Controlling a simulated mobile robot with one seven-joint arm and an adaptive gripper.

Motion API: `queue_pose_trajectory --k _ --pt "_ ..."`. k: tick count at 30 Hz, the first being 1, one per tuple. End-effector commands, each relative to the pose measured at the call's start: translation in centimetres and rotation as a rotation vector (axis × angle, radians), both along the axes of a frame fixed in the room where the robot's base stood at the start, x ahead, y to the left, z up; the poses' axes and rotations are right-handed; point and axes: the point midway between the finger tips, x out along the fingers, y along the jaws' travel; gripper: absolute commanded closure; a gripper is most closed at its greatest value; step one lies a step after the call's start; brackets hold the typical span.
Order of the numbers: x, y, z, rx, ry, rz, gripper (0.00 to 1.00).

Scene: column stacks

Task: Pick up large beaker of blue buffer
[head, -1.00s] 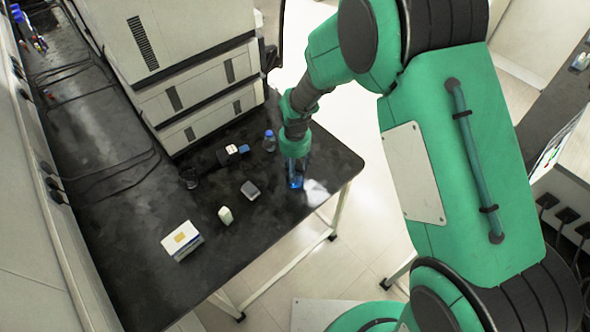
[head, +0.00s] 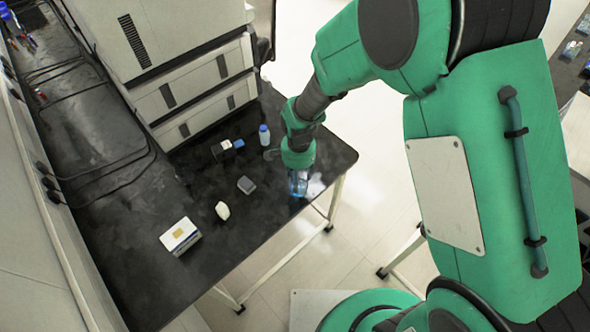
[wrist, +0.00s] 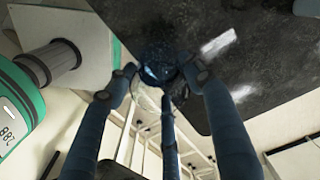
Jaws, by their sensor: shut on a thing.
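The large beaker of blue buffer (head: 298,186) is near the right end of the black bench in the head view. It looks clear with blue liquid inside. My gripper (head: 299,170) comes down over it from above and is shut on it, hiding its upper part. In the wrist view, the fingers of my gripper (wrist: 160,80) close around the beaker (wrist: 152,74), which is dark and partly hidden there. I cannot tell whether its base touches the bench.
On the black bench (head: 140,272) stand a blue-capped bottle (head: 264,136), a dark grey block (head: 246,185), a small white item (head: 222,210) and a white-yellow box (head: 180,236). A large stacked instrument (head: 185,70) stands behind. Open floor lies beyond the bench's right edge.

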Motion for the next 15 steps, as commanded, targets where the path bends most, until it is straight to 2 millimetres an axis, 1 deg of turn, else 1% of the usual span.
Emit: queue_pose_trajectory --k 6,15 --pt "-2.1 -0.9 0.3 0.0 0.0 0.0 0.81" --pt "-4.5 -1.9 0.6 0.0 -0.001 0.0 0.81"
